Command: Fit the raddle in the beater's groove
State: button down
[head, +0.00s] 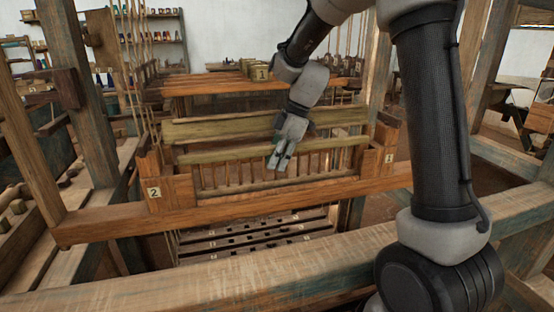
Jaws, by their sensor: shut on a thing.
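The raddle (220,155), a long olive-green bar with a row of upright pegs below it, lies across the loom between the beater's end posts. My gripper (278,162) reaches down from above and is shut on the raddle's bar near its middle. The beater (250,192) is an orange-brown wooden beam below the pegs, with end posts marked 2 and 1. The pegs' lower ends meet or overlap the beater's upper edge in this view. I cannot tell whether they sit in its groove, which is hidden.
A second olive-green bar (215,130) runs behind the raddle. Reddish planks (210,86) carry small boxes (256,71) farther back. A thick front beam (220,280) crosses the foreground, with slotted dark slats (255,235) below the beater. Loom posts stand on both sides.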

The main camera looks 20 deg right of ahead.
jog(key=c, duration=1.3)
grip_release()
jog(key=shift+o, duration=0.2)
jog(key=shift+v, duration=7.5)
